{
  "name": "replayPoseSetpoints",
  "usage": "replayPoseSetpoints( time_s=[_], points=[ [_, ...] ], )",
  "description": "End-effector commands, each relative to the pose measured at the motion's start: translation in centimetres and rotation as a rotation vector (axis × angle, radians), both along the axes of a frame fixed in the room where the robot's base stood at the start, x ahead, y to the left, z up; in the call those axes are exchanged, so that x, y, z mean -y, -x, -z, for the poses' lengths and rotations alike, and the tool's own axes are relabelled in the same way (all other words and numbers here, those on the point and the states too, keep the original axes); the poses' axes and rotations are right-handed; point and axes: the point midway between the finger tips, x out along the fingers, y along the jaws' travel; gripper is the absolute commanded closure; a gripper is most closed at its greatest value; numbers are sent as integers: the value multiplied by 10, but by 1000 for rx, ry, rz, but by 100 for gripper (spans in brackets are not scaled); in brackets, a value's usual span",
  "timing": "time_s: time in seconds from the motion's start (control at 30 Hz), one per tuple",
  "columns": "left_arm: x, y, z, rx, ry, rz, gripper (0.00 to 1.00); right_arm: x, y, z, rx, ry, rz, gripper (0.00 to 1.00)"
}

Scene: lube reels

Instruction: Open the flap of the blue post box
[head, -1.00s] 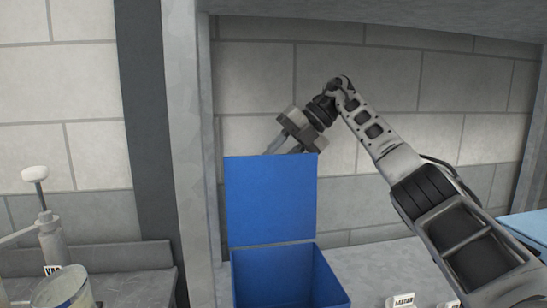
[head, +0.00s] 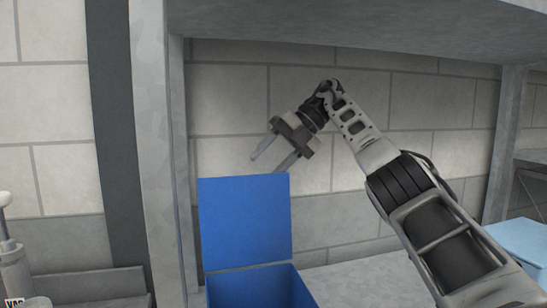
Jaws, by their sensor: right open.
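The blue post box (head: 262,288) stands on the shelf at the bottom centre of the head view, with its lower part cut off by the frame. Its blue flap (head: 246,222) stands upright at the back edge, so the top of the box is open. My right gripper (head: 271,163) is open and empty, just above the flap's top edge, its two fingers pointing down and left. One fingertip is close to the flap's edge; I cannot tell whether it touches. My left gripper is not in view.
A grey post (head: 160,150) stands left of the box, and a grey shelf board (head: 380,25) runs overhead. A pale blue object (head: 522,240) sits at the far right. A white-knobbed fixture (head: 8,245) is at the lower left. Bare shelf shows right of the box.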

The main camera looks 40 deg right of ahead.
Motion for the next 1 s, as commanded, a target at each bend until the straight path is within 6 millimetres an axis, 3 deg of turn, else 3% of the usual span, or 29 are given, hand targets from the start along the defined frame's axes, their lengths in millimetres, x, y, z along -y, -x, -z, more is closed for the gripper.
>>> replayPoseSetpoints(
  time_s=[0.2,1.0],
  points=[
    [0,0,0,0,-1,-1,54,9,5,-11,-1,1,-1,52],
    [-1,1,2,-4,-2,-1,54,11,6,-11,-2,0,-1,52]
  ],
)
